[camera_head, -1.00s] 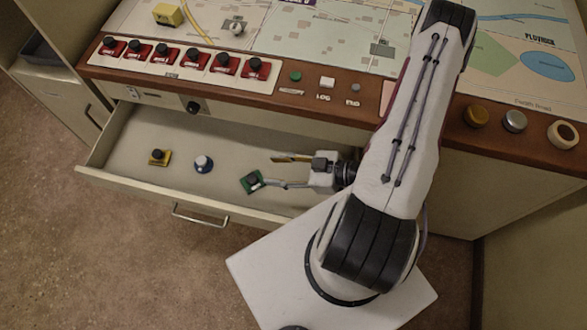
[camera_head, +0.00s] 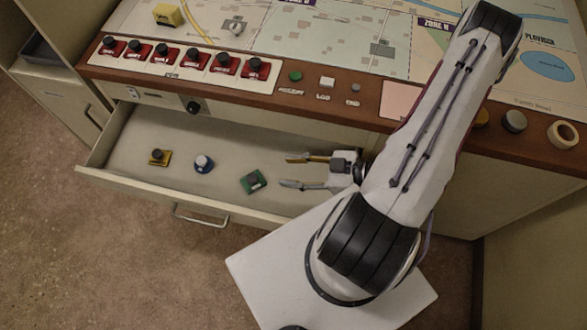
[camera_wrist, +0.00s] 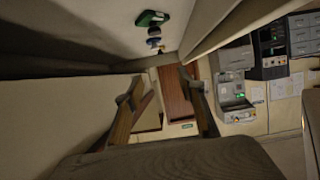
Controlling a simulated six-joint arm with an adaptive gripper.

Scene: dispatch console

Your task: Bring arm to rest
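My gripper (camera_head: 302,171) is open and empty over the right part of the open drawer (camera_head: 222,140), its fingers pointing left. In the wrist view my gripper (camera_wrist: 162,92) also shows its two fingers spread apart. A green piece with a dark top (camera_head: 253,181) lies in the drawer to the left of the fingertips, apart from them. It also shows near the top of the wrist view (camera_wrist: 152,18). My arm reaches up and right across the console's edge.
A blue and white round piece (camera_head: 203,163) and a yellow piece with a black knob (camera_head: 159,157) lie farther left in the drawer. The drawer handle (camera_head: 200,215) faces the floor. Red switches (camera_head: 196,61), buttons and a white ring (camera_head: 562,134) line the console edge.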

